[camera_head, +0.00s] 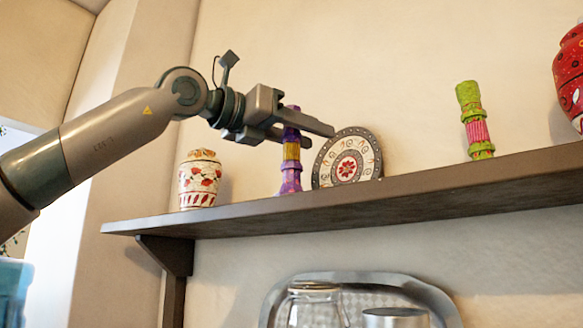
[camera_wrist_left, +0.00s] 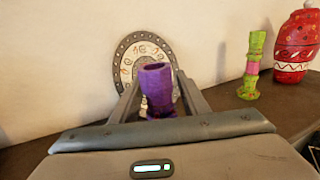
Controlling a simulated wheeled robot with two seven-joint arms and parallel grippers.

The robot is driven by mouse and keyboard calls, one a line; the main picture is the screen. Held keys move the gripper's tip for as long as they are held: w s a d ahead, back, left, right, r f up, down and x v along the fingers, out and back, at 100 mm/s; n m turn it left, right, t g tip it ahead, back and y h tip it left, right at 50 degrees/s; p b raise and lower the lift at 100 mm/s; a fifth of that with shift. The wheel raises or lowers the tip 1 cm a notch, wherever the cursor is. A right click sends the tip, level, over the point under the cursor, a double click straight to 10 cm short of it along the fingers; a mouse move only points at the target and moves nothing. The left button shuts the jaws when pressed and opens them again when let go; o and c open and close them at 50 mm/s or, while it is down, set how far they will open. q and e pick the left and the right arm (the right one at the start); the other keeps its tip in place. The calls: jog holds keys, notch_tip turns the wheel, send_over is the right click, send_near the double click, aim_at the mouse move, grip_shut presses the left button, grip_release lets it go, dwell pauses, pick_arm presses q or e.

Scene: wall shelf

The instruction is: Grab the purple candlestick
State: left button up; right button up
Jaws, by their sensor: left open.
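The purple candlestick (camera_head: 291,172) stands upright on the wall shelf, with a yellow band in its middle. My left gripper (camera_head: 318,130) is at the height of its upper part, with its fingers reaching past it on either side. In the left wrist view the candlestick's purple top (camera_wrist_left: 156,88) shows between the two open fingers (camera_wrist_left: 157,95). The gripper is open; I cannot tell whether either finger touches the candlestick. My right gripper is in neither view.
A decorated plate (camera_head: 348,160) stands close to the right of the candlestick. A floral jar (camera_head: 199,180) is to the left. A green and pink candlestick (camera_head: 474,120) and a red jar (camera_head: 570,75) stand farther right on the brown shelf (camera_head: 420,197). Bare shelf lies between the plate and the green candlestick.

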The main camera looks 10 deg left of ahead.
pick_arm(q)
grip_shut()
jog(key=shift+r, duration=0.15)
jog(key=s+d+r+b, duration=0.2)
jog(key=s+d+r, duration=0.5)
jog(key=s+r, duration=0.2)
jog(key=shift+d+r, duration=0.25)
jog(key=shift+r, duration=0.65)
